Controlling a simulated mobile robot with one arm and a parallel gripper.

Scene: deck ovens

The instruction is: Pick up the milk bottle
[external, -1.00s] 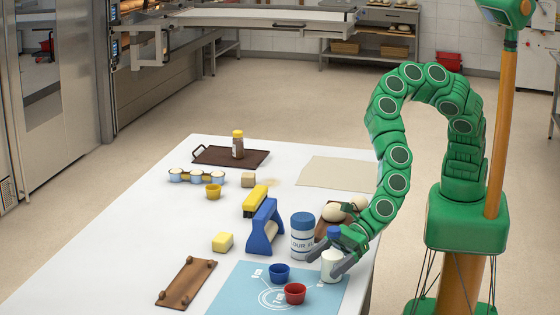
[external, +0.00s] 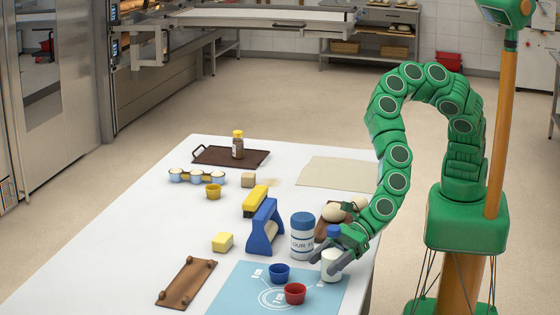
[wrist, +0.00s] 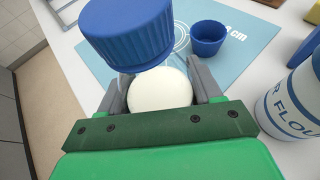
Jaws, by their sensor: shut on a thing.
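The bottle's base is partly hidden in the wrist view.
A flour canister (external: 302,238) stands close behind the bottle, with a basket of eggs (external: 330,226) beside it. A blue cup (external: 279,273) and a red cup (external: 295,293) are on the mat to the left.

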